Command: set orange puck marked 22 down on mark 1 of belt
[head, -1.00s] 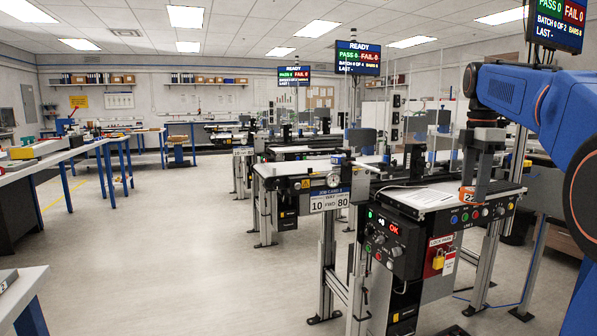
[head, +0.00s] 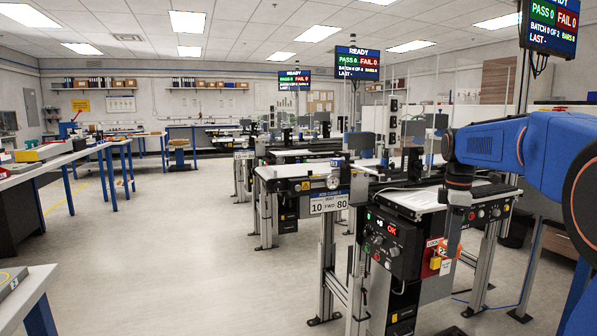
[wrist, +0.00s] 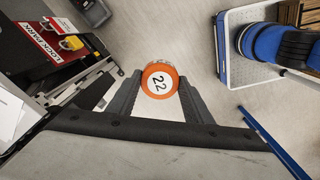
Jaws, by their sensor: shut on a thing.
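The orange puck (wrist: 160,80) has a white top face marked 22, seen in the wrist view between my two fingertips. My gripper (wrist: 158,88) is shut on it. In the head view my gripper (head: 452,236) hangs in front of the near conveyor's control panel, with only a little orange of the puck (head: 456,244) showing. The puck is off the belt and held in the air. The near conveyor's pale belt (head: 424,196) lies behind and above the gripper in the picture. I cannot make out mark 1 on it.
The control box (head: 388,240) with a red display and buttons fronts the conveyor. A blue-edged white cart (wrist: 270,75) shows at the right of the wrist view. The floor (head: 200,240) at left is clear.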

